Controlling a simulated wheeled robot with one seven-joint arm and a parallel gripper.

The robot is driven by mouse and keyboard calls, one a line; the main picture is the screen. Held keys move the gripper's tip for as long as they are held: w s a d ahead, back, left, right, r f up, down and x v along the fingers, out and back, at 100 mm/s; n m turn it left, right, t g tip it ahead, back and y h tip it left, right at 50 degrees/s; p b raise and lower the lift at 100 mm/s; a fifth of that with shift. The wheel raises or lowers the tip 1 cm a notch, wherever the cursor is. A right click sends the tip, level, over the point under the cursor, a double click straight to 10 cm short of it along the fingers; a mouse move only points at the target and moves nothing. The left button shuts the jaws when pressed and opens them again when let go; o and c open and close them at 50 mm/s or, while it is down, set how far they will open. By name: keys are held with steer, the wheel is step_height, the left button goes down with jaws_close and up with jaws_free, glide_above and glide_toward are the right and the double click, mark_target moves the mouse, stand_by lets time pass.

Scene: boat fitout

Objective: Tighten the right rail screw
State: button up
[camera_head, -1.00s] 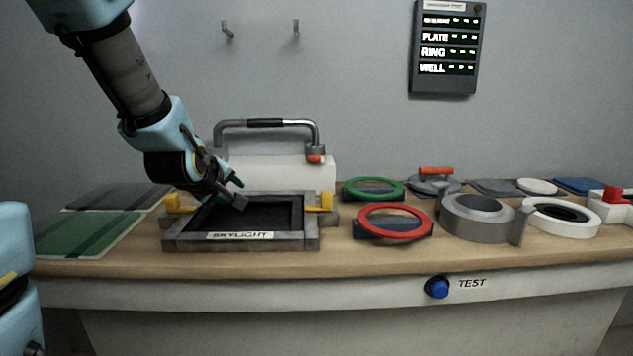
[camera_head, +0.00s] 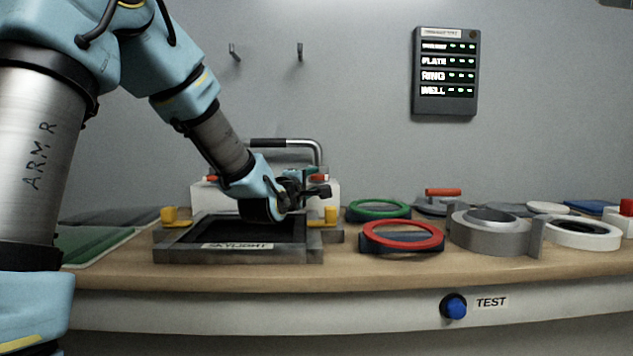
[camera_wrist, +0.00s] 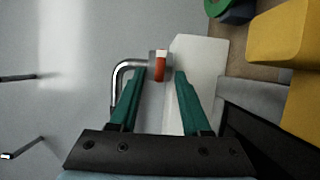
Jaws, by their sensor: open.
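The grab rail (camera_head: 318,152) is a bent silver tube with a black grip, standing at a white block (camera_head: 330,199) at the back of the bench. The right rail screw (camera_head: 321,178) is red-orange, at the rail's right foot and partly hidden by my gripper. In the wrist view the screw (camera_wrist: 159,68) appears red and white, between the tips of my open green fingers (camera_wrist: 161,78), ahead of them. I cannot tell whether they touch it. In the head view my gripper (camera_head: 318,183) points right, close in front of the screw.
A grey skylight frame (camera_head: 290,254) with yellow clamps (camera_head: 330,215) lies below my gripper. A green ring (camera_head: 380,209) and a red ring (camera_head: 402,236) lie to its right. A status panel (camera_head: 446,75) hangs on the wall. A blue test button (camera_head: 455,307) is on the bench front.

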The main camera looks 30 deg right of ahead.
mark_target(318, 178)
steer(key=shift+x, duration=1.65)
steer(key=shift+a, duration=0.1)
jaws_close()
